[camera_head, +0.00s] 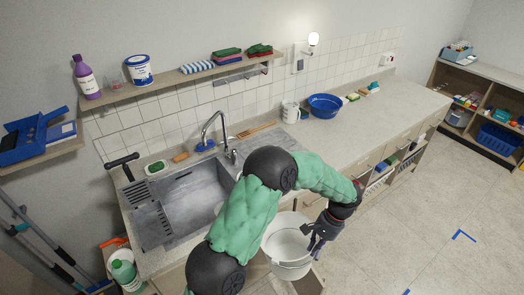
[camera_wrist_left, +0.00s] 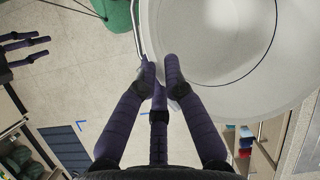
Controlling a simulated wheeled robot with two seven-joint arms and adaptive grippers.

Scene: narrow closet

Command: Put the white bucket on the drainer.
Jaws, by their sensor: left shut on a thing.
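The white bucket (camera_head: 284,262) hangs upright in the air in front of the counter, its open top facing up. My left gripper (camera_head: 318,238) is shut on its right rim. In the left wrist view the fingertips (camera_wrist_left: 162,72) pinch the rim of the bucket (camera_wrist_left: 215,50), and a thin wire handle shows beside it. My right gripper (camera_wrist_left: 20,47) shows only in the left wrist view, at the left edge, fingers apart and empty.
The grey sink basin (camera_head: 195,192) and faucet (camera_head: 222,135) lie beyond my left arm. A white jug (camera_head: 290,111) and blue basin (camera_head: 325,106) stand at the back of the counter. A green-capped bottle (camera_head: 126,273) is at lower left. The right counter is mostly free.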

